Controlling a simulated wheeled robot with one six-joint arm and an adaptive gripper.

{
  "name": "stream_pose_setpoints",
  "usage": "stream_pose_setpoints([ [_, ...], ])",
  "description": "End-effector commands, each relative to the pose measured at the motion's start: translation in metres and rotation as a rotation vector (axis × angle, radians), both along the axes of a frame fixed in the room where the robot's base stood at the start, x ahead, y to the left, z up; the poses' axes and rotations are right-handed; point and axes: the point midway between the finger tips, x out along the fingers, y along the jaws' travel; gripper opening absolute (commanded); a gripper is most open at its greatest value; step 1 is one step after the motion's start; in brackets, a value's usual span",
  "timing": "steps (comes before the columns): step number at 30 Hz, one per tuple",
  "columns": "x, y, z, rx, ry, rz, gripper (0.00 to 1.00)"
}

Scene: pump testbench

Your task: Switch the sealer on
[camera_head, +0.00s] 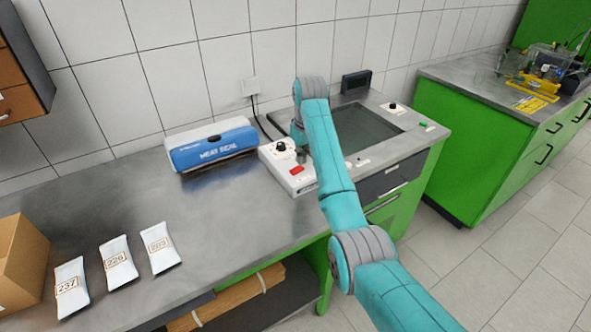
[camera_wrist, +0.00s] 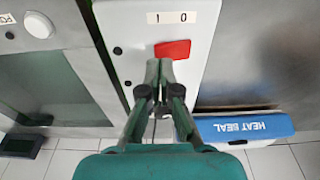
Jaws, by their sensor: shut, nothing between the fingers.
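The blue and white heat sealer (camera_head: 212,147) stands against the tiled wall on the metal bench. Its white control box (camera_head: 279,158) sits to its right, with a red switch (camera_head: 297,170) and a black knob (camera_head: 281,146) on top. In the wrist view the red switch (camera_wrist: 172,50) lies beside a label marked 1 and 0 (camera_wrist: 172,17). My gripper (camera_wrist: 159,68) is shut and empty, its fingertips just beside the red switch. I cannot tell whether they touch it.
A dark recessed panel (camera_head: 365,134) with a knob (camera_head: 392,106) and a green button (camera_head: 422,124) lies right of the box. Three white pouches (camera_head: 119,260) and a cardboard box (camera_head: 18,262) are at the left. A green cabinet (camera_head: 462,142) stands beyond a floor gap.

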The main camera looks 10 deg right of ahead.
Motion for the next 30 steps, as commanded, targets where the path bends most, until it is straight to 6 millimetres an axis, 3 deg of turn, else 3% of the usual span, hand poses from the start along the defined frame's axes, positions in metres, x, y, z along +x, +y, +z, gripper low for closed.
stream_pose_setpoints([
  [30, 0.0, 0.0, -0.013, 0.0, 0.0, 0.0, 0.0],
])
